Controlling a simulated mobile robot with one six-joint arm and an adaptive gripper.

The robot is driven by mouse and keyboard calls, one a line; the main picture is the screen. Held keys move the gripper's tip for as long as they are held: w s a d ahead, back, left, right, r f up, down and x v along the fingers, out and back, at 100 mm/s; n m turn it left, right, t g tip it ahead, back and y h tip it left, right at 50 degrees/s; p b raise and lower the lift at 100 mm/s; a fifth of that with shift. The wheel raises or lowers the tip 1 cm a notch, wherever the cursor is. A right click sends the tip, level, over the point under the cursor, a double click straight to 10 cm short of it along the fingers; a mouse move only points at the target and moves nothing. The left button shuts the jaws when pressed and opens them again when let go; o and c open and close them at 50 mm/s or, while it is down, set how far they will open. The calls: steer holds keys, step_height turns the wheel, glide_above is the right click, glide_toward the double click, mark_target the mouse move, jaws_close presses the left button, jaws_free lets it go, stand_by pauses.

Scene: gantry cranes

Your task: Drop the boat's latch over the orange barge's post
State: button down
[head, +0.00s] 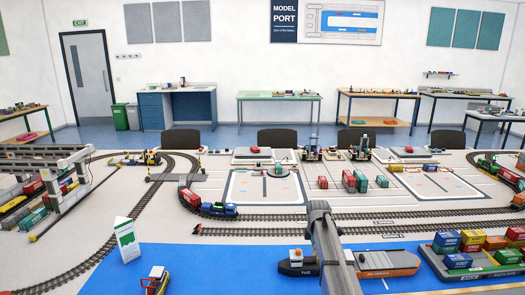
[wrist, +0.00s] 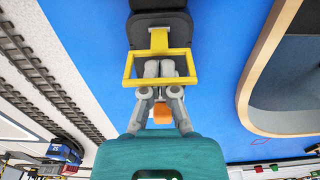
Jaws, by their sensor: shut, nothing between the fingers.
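In the head view the dark boat (head: 297,263) marked TUG sits on the blue surface, and the orange barge (head: 388,262) lies to its right. My arm crosses in front of the space between them, hiding the join and my gripper there. In the wrist view my gripper (wrist: 160,68) is shut and empty, its fingertips overlapping the yellow latch (wrist: 128,74), a rectangular loop attached to a dark hull end at the top. I cannot tell whether the fingertips are inside the loop or above it. An orange part (wrist: 161,113) shows behind the fingers; whether it is the post is unclear.
A barge with stacked containers (head: 470,258) stands right of the orange barge. A small red-and-yellow boat (head: 156,279) and a white sign (head: 127,240) are at left. Railway tracks (head: 270,232) run behind. A curved tan rim (wrist: 262,62) is close at right in the wrist view.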

steer(key=shift+d, duration=3.05)
steer(key=shift+r, duration=0.15)
steer(key=d+r+p, duration=0.3)
steer(key=r+p, duration=0.6)
steer(key=p, duration=0.1)
steer(key=shift+r, duration=0.4)
